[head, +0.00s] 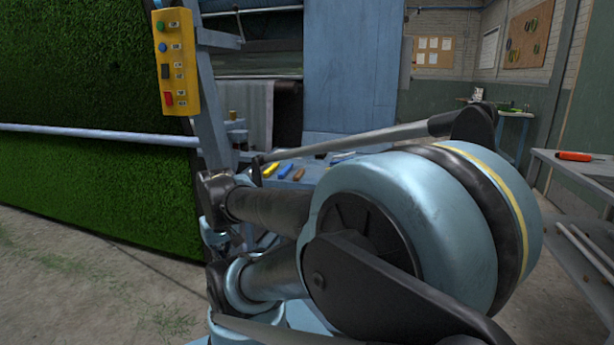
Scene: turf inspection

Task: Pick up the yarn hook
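I cannot make out for sure which thing is the yarn hook. Several small handled tools lie on a blue-grey surface behind my arm: a yellow one (270,169), a blue one (285,171) and an orange one (298,174). Part of that surface is hidden by my arm. An orange-red tool (574,156) lies on the grey workbench (560,166) at the right. My arm fills the middle and lower right of the head view. I cannot see my gripper or its fingers.
A tall green turf panel (90,70) with a pale horizontal bar (90,132) stands at the left. A yellow control box (177,62) hangs on a blue post. Another small table (515,114) stands at the back right. Concrete floor shows at lower left.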

